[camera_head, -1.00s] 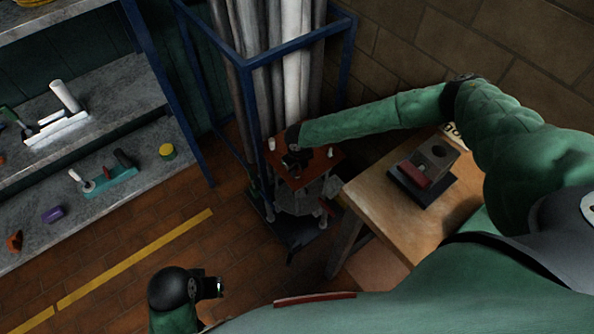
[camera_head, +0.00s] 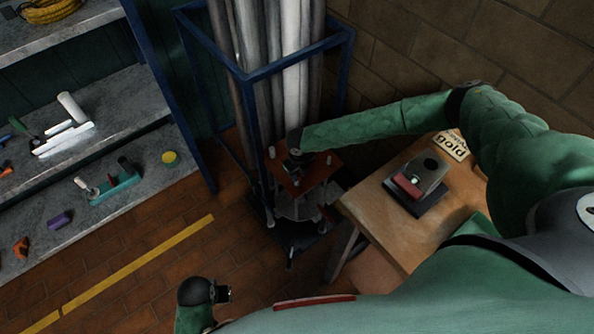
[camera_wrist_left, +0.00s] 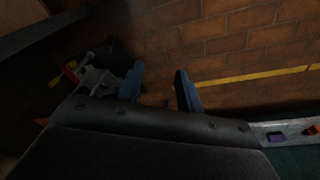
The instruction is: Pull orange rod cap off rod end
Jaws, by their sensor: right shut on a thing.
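My right gripper (camera_head: 297,163) reaches down over the orange-red plate (camera_head: 316,168) of the stand at the foot of the upright tubes. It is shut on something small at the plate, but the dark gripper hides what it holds. I cannot make out the orange rod cap or the rod end for certain. Small pale pegs stand near the plate's corners. My left gripper (camera_head: 224,294) is low at the front, well apart from the stand. In the left wrist view its two blue fingers (camera_wrist_left: 158,88) are apart with nothing between them.
A blue frame (camera_head: 262,67) surrounds the grey tubes (camera_head: 292,75). Grey shelves (camera_head: 125,205) with tools and an orange piece (camera_head: 21,247) are at left. Floor between is clear.

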